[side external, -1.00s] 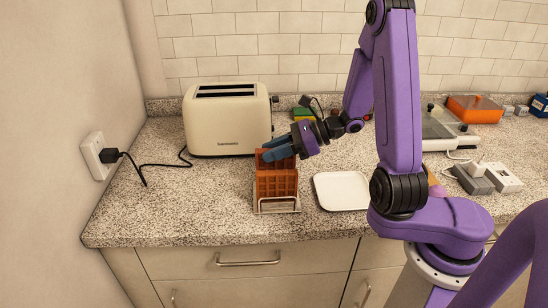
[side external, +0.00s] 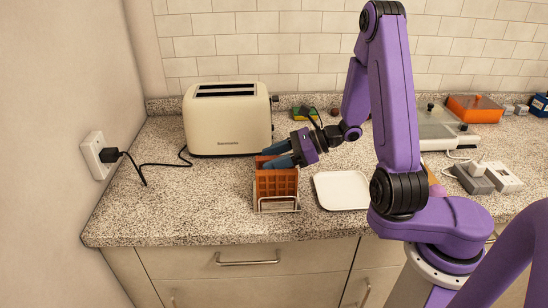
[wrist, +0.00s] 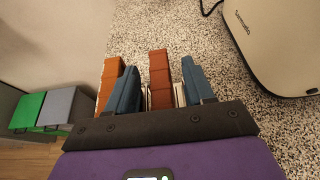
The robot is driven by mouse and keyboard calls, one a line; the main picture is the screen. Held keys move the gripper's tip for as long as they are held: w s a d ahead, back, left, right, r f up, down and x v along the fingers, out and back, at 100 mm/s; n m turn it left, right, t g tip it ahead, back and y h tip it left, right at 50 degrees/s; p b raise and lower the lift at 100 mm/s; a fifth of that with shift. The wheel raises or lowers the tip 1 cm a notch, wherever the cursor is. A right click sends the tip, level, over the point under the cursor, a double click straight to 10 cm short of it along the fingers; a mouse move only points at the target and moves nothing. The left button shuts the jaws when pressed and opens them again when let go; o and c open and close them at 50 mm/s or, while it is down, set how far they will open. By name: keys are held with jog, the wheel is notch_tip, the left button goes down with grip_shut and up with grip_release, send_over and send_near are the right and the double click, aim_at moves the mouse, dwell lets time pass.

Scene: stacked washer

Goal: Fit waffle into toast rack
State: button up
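The toast rack (side external: 278,208) is a low wire rack on the counter in front of the toaster. Two orange-brown waffles show at it: a front waffle (side external: 277,184) upright in the rack, and another waffle (side external: 262,161) behind it, mostly hidden by my fingers. My gripper (side external: 267,156) is at the rack's top, its blue fingers spread. In the wrist view, one waffle (wrist: 160,80) stands between the fingers with a gap on each side, and the other waffle (wrist: 110,80) is outside the left finger. The rack's slots are mostly hidden, so seating depth is unclear.
A cream toaster (side external: 228,120) stands close behind the rack. A white tray (side external: 341,190) lies just to its right. A black cord (side external: 165,165) runs across the counter at left. Green and yellow items (side external: 303,113) lie behind my gripper. The front-left counter is clear.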

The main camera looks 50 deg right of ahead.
jog(key=shift+r, duration=0.2)
jog(key=v, duration=1.1)
jog(key=s+a+n+g, duration=0.4)
jog(key=a+n+g, duration=0.3)
jog(key=n+g, duration=0.4)
jog(key=s+a+r+n+t+h, duration=0.1)
jog(key=s+n+h, duration=0.8)
jog(key=n, duration=1.9)
jog(key=s+a, duration=0.1)
jog(key=s, duration=0.5)
jog(key=shift+a+n+t, duration=0.15)
jog(key=shift+n+t, duration=0.15)
